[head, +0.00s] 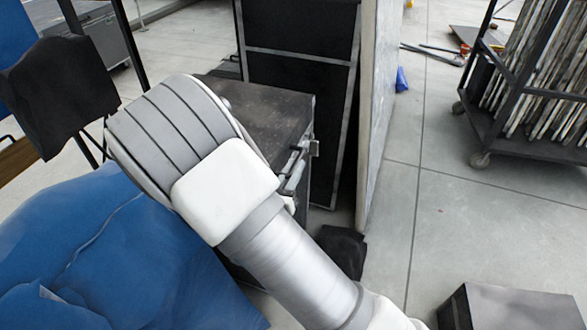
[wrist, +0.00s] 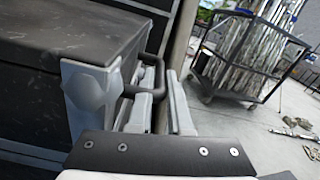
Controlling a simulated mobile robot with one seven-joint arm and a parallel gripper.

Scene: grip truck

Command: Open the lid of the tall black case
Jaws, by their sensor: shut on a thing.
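The tall black case (wrist: 30,95) stands close to my gripper, and its worn dark top (head: 270,105) shows behind my arm in the head view. The lid (wrist: 70,35) lies flat and looks closed in the wrist view. A metal corner piece (wrist: 90,100) covers the near corner. A dark bar handle (wrist: 150,68) sticks out from the case's side. My gripper (wrist: 160,100) is at this handle with its fingers shut on it; the exact contact is partly hidden. In the head view my gripper (head: 295,172) is beside the case's right edge, mostly behind my arm.
A tall dark panel (head: 300,75) and a pale board (head: 377,100) stand right behind the case. A blue cover (head: 90,250) fills the lower left. A wheeled rack (head: 520,130) of poles stands at right. A dark box (head: 515,305) sits at lower right. Open floor (head: 450,220) lies between.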

